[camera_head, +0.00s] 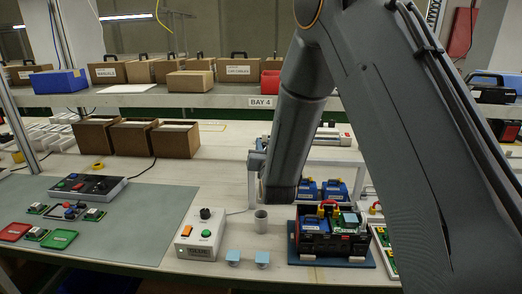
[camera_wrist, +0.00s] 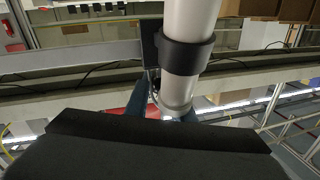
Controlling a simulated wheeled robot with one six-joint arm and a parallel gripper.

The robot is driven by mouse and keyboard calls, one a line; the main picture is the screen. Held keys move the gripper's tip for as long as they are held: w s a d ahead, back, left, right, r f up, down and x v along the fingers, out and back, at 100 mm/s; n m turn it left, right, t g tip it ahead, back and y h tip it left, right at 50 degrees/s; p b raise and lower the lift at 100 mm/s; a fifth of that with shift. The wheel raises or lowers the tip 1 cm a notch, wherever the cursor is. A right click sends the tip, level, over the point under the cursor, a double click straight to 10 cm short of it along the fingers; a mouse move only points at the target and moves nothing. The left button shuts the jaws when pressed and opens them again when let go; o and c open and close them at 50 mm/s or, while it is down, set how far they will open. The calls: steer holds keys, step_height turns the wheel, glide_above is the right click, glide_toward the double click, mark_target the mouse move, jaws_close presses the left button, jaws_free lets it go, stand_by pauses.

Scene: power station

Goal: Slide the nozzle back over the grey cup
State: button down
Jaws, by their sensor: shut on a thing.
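In the wrist view, a pale upright cylinder, which looks like the nozzle (camera_wrist: 190,25), has a black collar (camera_wrist: 187,54) and a greyer lower end. My gripper (camera_wrist: 160,105) is shut, with bluish fingers beside the cylinder's lower end. The dark gripper body hides the exact contact. In the head view, the grey cup (camera_head: 261,222) stands upright on the bench, below and left of my arm's end. My arm hides the gripper and most of the nozzle there. A pale grey upright part shows just left of the arm. I cannot tell whether the nozzle is over the cup.
A white control box (camera_head: 202,235) with a knob and buttons stands left of the cup. Two small light-blue blocks (camera_head: 233,257) sit in front. A black crate (camera_head: 313,240) with blue and red parts stands close on the right. A green-grey mat (camera_head: 150,220) covers the left.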

steer(key=shift+s+a+f, duration=0.1)
steer(key=shift+a+f, duration=0.15)
steer(key=shift+f, duration=0.1)
steer(key=c, duration=1.7)
jaws_free()
steer(key=shift+c, duration=0.2)
steer(key=shift+o, duration=1.1)
steer(key=shift+a, duration=0.2)
steer(key=shift+d+r, duration=0.1)
steer(key=shift+r, duration=0.05)
steer(key=s, duration=0.2)
steer(key=s+b, duration=0.1)
steer(key=s, duration=0.2)
steer(key=s+b, duration=0.1)
steer(key=s, duration=0.1)
steer(key=shift+s+d, duration=0.3)
steer(key=shift+d, duration=0.05)
